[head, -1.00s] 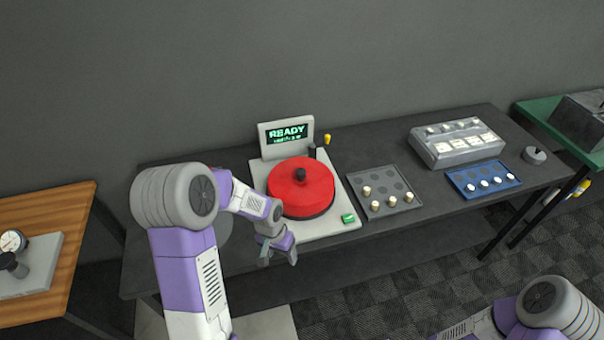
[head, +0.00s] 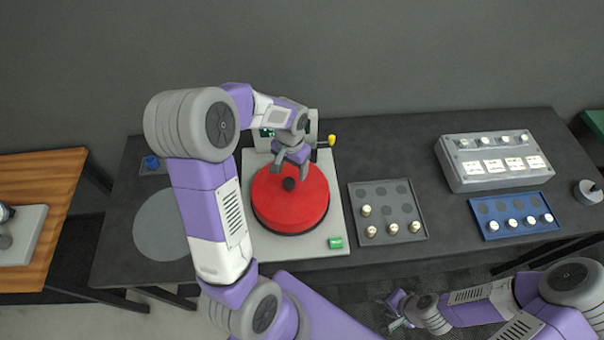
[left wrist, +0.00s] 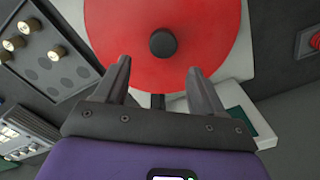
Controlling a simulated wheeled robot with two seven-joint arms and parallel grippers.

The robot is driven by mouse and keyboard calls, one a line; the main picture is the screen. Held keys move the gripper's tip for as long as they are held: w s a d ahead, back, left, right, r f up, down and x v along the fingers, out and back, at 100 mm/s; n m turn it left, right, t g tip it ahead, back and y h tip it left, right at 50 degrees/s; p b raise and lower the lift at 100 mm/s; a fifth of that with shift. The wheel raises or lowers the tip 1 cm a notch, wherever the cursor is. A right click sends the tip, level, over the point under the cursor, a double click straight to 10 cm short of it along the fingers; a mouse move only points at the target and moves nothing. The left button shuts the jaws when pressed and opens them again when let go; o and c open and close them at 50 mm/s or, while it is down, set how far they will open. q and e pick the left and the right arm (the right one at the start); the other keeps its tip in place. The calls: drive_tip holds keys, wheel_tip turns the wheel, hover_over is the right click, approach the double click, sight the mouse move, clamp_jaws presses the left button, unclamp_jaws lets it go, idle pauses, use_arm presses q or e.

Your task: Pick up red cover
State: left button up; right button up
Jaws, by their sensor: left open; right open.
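The red cover (head: 303,208) is a round red disc with a dark knob (head: 289,184) at its centre. It sits on the pale base plate (head: 335,215) of the machine. My left gripper (head: 292,166) is open and empty, just behind the knob and above the cover. In the left wrist view the red cover (left wrist: 120,40) fills the top middle, and the knob (left wrist: 163,44) lies ahead of the open fingertips (left wrist: 157,72), apart from them. My right gripper (head: 398,312) is open and empty low in the head view, in front of the table.
A grey tray (head: 379,189) with several pale pegs lies right of the machine, then a grey box (head: 492,160) and a blue tray (head: 512,215). A green button (head: 335,242) is at the plate's front corner. The machine's display is mostly hidden by my left arm.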

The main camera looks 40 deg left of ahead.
sight(290, 181)
use_arm(q)
drive_tip(key=shift+s+f, duration=0.75)
drive_tip(key=shift+s, duration=0.3)
drive_tip(key=f, duration=0.4)
drive_tip(key=shift+w, duration=0.4)
drive_tip(key=shift+s+f, duration=0.1)
drive_tip(key=shift+f, duration=0.4)
clamp_jaws()
